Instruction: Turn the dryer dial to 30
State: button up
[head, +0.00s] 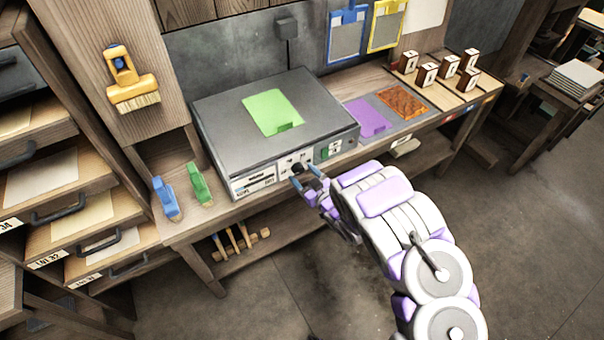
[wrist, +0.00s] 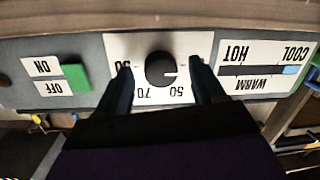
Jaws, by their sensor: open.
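The dryer (head: 330,120) is a grey box on the bench with a front panel. Its round black dial (wrist: 161,69) is in the middle of the wrist view, which is upside down. The dial's short white mark points right in that view. Upside-down labels 70 and 50 show beside the dial, and a partly covered label is at the left finger; no 30 is readable. My gripper (wrist: 160,75) is open, one finger on each side of the dial, with gaps visible. In the head view my gripper (head: 305,174) is at the panel and the dial (head: 297,168) is partly hidden.
A green switch (wrist: 76,77) with ON and OFF labels and a COOL/WARM/HOT slider (wrist: 291,70) flank the dial. A green sheet (head: 272,112) lies on the dryer.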

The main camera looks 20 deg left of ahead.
jog(key=p+v, duration=0.4)
jog(key=v, duration=1.2)
jog(key=shift+d, duration=0.15)
